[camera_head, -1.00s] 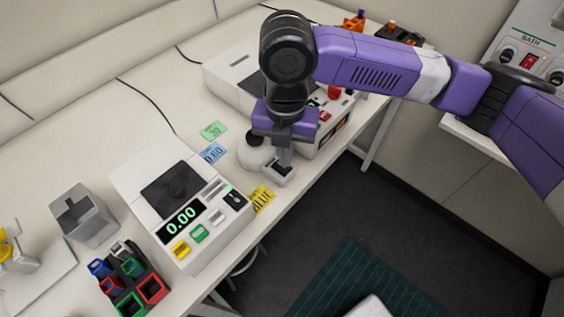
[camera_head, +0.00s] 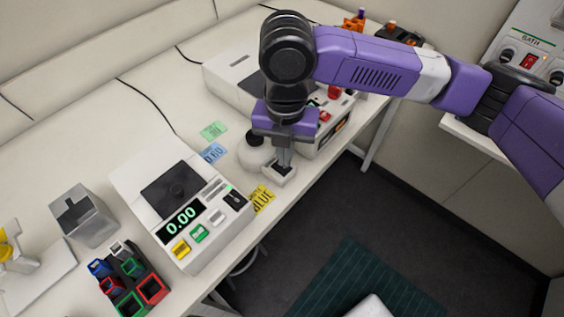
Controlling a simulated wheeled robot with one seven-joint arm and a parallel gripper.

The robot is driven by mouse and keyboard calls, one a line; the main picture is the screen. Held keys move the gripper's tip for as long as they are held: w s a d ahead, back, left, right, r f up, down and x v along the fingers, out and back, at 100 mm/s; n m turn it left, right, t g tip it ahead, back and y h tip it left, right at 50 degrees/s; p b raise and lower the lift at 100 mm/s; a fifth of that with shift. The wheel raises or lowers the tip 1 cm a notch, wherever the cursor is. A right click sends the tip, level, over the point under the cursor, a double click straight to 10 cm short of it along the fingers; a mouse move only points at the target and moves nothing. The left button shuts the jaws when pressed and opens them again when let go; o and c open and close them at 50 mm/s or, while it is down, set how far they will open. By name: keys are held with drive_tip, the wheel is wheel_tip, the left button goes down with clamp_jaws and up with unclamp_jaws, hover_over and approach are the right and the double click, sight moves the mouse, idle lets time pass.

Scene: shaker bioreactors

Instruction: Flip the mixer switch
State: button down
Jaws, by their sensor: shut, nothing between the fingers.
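A small pale rounded device (camera_head: 254,155), which looks like the mixer, stands near the front edge of the bench. A small light box with a dark top (camera_head: 277,175), which looks like its switch, is at its front right. My gripper (camera_head: 283,163) points down with its fingers shut and empty. Its fingertips are at the box's dark top; I cannot tell whether they touch it. My gripper and wrist hide part of the rounded device and the switch's position.
A scale reading 0.00 (camera_head: 203,187) stands at left. A larger white machine (camera_head: 228,74) stands behind my gripper. Green (camera_head: 214,130), blue (camera_head: 213,153) and yellow (camera_head: 262,198) labels lie on the bench. A grey bin (camera_head: 95,222) and coloured holders (camera_head: 133,283) are at lower left.

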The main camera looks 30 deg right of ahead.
drive_tip(key=shift+f+b, duration=0.7)
drive_tip(key=shift+f, duration=0.3)
idle(0.8)
drive_tip(key=shift+r, duration=0.15)
drive_tip(key=shift+r+p, duration=2.95)
drive_tip(key=shift+r, duration=0.5)
